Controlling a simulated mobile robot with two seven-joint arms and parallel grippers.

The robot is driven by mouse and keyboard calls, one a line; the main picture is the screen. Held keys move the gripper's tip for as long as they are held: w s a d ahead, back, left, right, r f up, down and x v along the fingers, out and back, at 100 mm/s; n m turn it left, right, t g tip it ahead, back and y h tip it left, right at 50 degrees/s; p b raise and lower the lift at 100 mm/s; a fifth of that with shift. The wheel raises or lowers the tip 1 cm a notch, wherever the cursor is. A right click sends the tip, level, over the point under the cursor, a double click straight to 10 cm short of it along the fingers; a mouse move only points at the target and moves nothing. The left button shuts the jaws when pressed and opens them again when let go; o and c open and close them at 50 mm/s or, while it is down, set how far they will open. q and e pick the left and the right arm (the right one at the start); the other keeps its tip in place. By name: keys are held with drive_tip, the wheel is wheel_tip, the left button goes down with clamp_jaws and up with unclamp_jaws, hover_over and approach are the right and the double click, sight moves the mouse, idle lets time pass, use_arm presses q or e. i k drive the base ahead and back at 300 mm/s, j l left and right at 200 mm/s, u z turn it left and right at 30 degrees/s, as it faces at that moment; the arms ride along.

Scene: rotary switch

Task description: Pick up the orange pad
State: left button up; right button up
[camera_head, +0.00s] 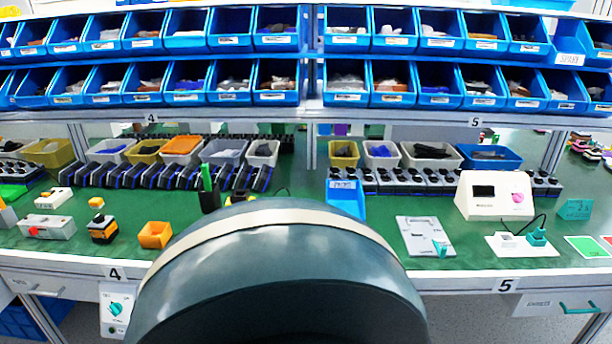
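An orange box-like piece (155,235) sits on the green table top near the front edge, left of centre, and looks hollow on top. A small yellow-orange block (97,202) lies farther left, behind a black and orange switch-like device (102,228). An orange bin (183,146) stands in the row at the back of the table. I cannot tell which of these orange things is the pad. Neither of my grippers shows in this view.
A large dark rounded body, likely part of me, hides the front middle. Blue bins fill the shelves above. Clear green table (385,205) lies right of centre.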

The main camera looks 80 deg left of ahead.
sight(94, 203)
drive_tip(key=u, duration=4.2)
drive_tip(key=i+j, duration=0.2)
drive_tip(key=i, duration=0.15)
